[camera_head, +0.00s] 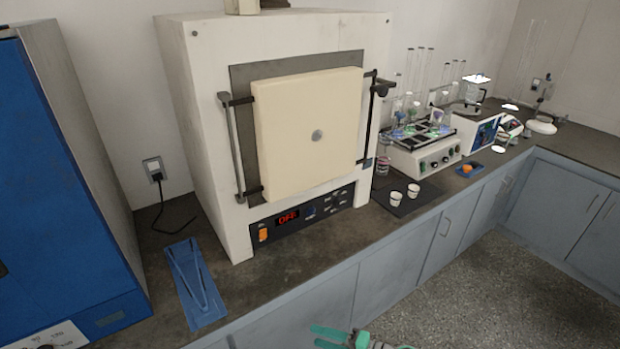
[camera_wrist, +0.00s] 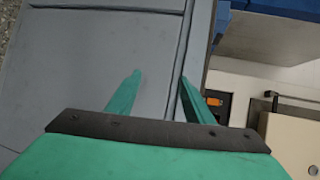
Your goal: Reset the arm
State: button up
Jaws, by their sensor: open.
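My gripper (camera_head: 320,337) is teal and shows at the bottom edge of the head view, low in front of the bench. In the wrist view its two fingers (camera_wrist: 161,88) stand apart with nothing between them. They point toward the grey cabinet fronts (camera_wrist: 95,50) below the counter. The gripper touches nothing that I can see. Most of my arm is out of the head view.
A white furnace (camera_head: 215,130) with a closed cream door (camera_head: 290,120) stands on the dark counter (camera_head: 285,245). Left are a blue cabinet (camera_head: 50,180) and tongs on a blue tray (camera_head: 205,318). Right are two small cups (camera_head: 404,191) and glassware. The floor (camera_head: 500,290) is clear.

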jog(key=s+a+f+m+t+h, duration=0.2)
jog(key=s+a+f+h, duration=0.3)
jog(key=a+f, duration=0.6)
jog(key=s+a+f+t+h, duration=0.15)
jog(key=s+h, duration=0.35)
jog(key=s, duration=1.1)
jog(key=s+d+r+n+t+h, duration=0.2)
jog(key=s+d+r+h, duration=0.25)
jog(key=s+r, duration=0.55)
jog(key=s+d+r+n+t, duration=0.1)
jog(key=s+r, duration=0.3)
jog(key=r, duration=0.5)
jog(key=s+d+r+n+t, duration=0.2)
jog(key=s+d+r+n, duration=0.1)
jog(key=r, duration=0.6)
jog(key=shift+s+r+n, duration=0.35)
jog(key=shift+s+n, duration=0.35)
jog(key=shift+n, duration=0.1)
jog(key=shift+d, duration=0.1)
